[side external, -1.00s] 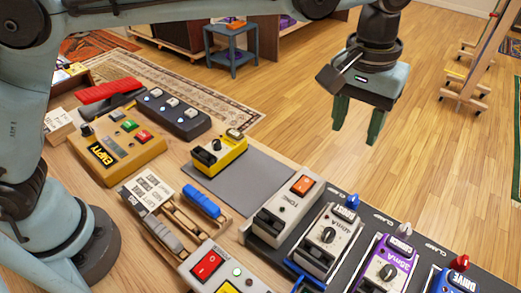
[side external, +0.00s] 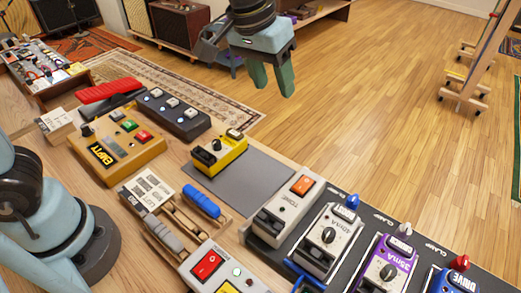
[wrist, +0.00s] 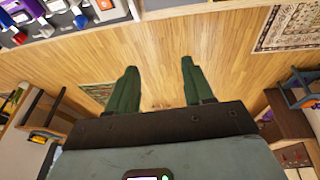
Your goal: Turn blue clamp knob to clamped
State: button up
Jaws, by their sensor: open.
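A white knob (side external: 405,229) and a red knob (side external: 459,263) stand along the same board, behind a purple pedal (side external: 385,268) and a blue pedal (side external: 450,283). The space around my gripper is clear.

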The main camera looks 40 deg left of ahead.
jog(key=s+a+f+t, duration=0.1)
jog(key=s+a, duration=0.3)
jog(key=a, duration=0.3)
jog(key=shift+s+a+f+t, duration=0.15)
jog(key=shift+a+f+t, duration=0.25)
jog(key=s+a+f+t+y, duration=0.1)
jog(key=s+a+f+t, duration=0.1)
jog(key=s+a+f, duration=0.3)
jog(key=shift+s+a, duration=0.4)
jog(key=shift+a, duration=0.55)
